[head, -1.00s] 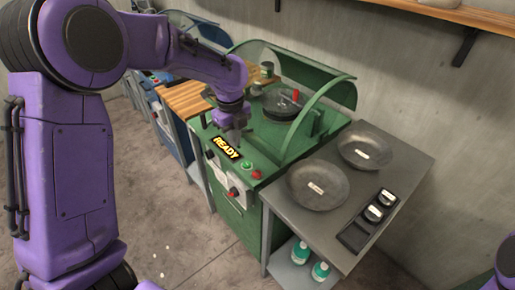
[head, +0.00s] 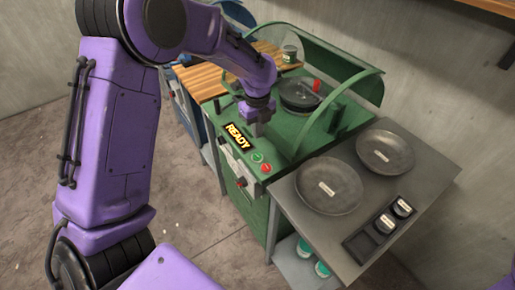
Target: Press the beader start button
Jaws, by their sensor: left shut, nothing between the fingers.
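The green beader machine (head: 315,142) stands in the middle of the head view under a clear curved guard. Its front panel carries a lit display reading READY (head: 237,142), a green button (head: 257,157) and a red button (head: 267,168) just below it. The green button is probably the start button; its label is too small to read. My left gripper (head: 257,130) is shut and empty. It points down over the panel, just behind the green button in the picture, apart from it. My right gripper is out of view.
A grey side table (head: 285,195) right of the machine holds two dark bowls (head: 329,186) (head: 385,152) and a black tray (head: 360,242) with small labelled discs. A blue machine (head: 188,104) stands further left.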

